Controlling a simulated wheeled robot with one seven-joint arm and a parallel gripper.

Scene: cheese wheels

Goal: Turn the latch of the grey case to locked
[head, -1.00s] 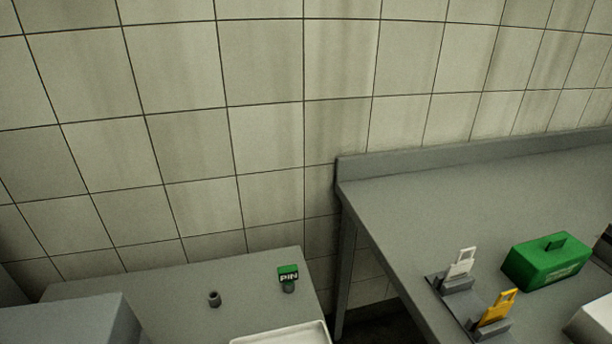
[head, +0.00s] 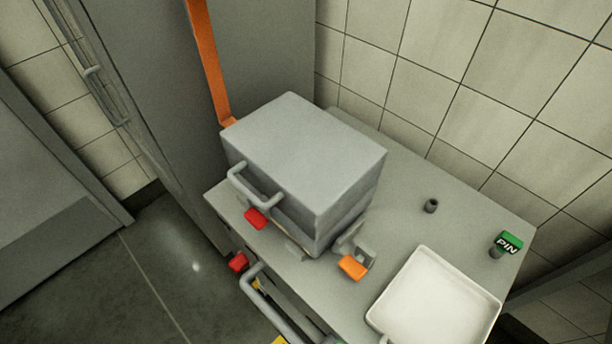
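The grey case (head: 303,143) is a box with a bar handle (head: 254,187) on its front, standing on a grey worktop. A red tab (head: 256,219) sits low on its front, below the handle. An orange tab (head: 353,267) on a grey bracket is at the case's lower right corner. I cannot tell which of the two is the latch, nor whether it is locked. My gripper is not in view.
A white tray (head: 437,299) lies right of the case. A green PIN block (head: 508,243) and a small dark cylinder (head: 431,206) stand behind it. A drawer handle (head: 270,309) and a red knob (head: 238,261) jut out below. The floor at left is clear.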

